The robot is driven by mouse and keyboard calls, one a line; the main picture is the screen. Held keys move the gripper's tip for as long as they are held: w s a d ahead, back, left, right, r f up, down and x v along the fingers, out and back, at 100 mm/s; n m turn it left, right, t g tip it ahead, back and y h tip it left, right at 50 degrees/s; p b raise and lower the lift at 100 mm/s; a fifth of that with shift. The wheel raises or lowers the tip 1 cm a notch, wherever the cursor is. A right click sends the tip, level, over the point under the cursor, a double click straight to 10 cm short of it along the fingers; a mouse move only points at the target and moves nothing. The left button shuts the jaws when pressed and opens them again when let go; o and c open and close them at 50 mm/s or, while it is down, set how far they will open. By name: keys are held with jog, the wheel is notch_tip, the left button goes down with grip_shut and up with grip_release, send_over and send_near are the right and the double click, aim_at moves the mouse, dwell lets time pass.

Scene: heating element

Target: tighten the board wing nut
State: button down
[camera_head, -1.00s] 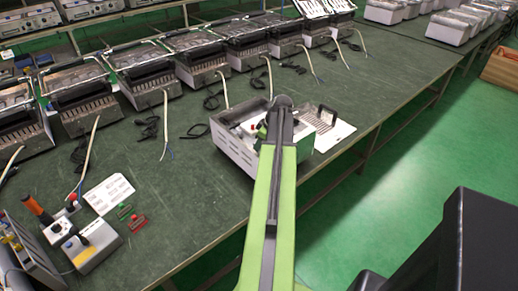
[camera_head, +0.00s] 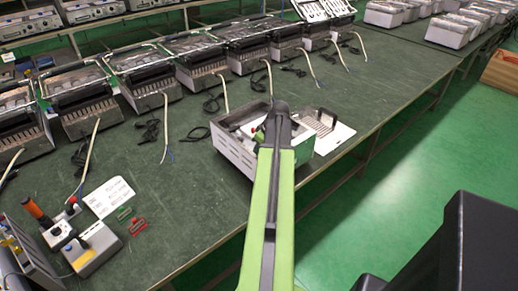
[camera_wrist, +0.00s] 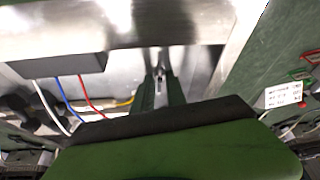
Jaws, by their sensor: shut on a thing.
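An open metal housing (camera_head: 232,152) stands on the green bench, with my arm reaching over it. My gripper (camera_wrist: 161,92) shows in the wrist view inside the housing, its dark fingers close together on a small metallic piece, apparently the board wing nut (camera_wrist: 161,82). The nut's wings and the stud under it cannot be made out. In the head view my arm hides the fingers and the nut. Red, blue, white and yellow wires (camera_wrist: 88,95) run left of the fingers in the wrist view, below a dark block (camera_wrist: 60,66).
A slotted plate (camera_head: 333,138) with a dark handle lies right of the housing. Several similar appliances (camera_head: 150,88) with loose cables line the bench's back. A control box (camera_head: 92,248), a white card (camera_head: 108,197) and small red and green parts lie at left.

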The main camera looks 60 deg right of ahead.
jog(key=c, duration=1.3)
grip_release()
jog(key=shift+c, duration=0.2)
jog(key=d+p+v, duration=0.1)
jog(key=p+v, duration=1.5)
jog(key=v, duration=0.1)
jog(key=shift+a+r, duration=0.2)
jog(key=shift+a, duration=0.25)
